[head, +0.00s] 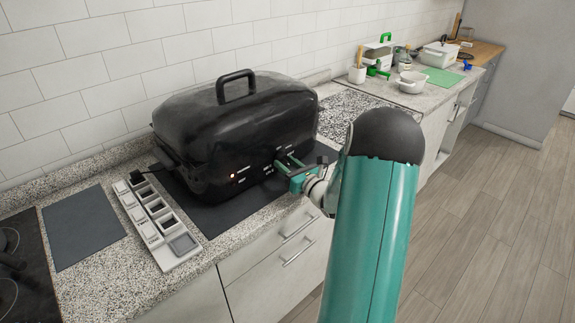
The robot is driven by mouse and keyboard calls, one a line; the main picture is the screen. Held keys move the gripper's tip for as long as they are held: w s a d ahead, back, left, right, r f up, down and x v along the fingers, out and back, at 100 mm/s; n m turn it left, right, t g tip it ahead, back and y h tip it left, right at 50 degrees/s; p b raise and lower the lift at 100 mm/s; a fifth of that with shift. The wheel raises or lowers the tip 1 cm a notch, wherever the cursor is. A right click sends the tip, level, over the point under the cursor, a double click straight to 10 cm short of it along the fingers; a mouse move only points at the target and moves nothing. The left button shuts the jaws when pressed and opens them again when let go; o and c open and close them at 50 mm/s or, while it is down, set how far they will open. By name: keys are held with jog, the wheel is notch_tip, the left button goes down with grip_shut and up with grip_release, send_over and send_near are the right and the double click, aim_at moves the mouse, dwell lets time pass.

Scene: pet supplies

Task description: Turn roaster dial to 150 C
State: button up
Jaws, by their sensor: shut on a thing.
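A large black roaster (235,130) with a lid and a top handle stands on the granite counter against the tiled wall. A small lit red light (232,176) and small white markings show on its front, too small to read. My gripper (287,163) is at the right part of the roaster's front, among these markings. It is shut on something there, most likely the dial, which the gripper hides. The dial's setting cannot be seen.
A white power strip (157,222) with a black plug lies left of the roaster. A dark mat (212,217) lies under the roaster, and a grey mat (84,228) further left. A white bowl (412,82) and a green board (441,77) are at the far right.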

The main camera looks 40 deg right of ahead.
jog(key=shift+m, duration=0.7)
jog(key=o, duration=1)
jog(key=s, duration=0.9)
jog(key=s+a, duration=0.1)
jog(key=s, duration=0.3)
jog(key=shift+s+f, duration=0.3)
jog(key=shift+s, duration=0.1)
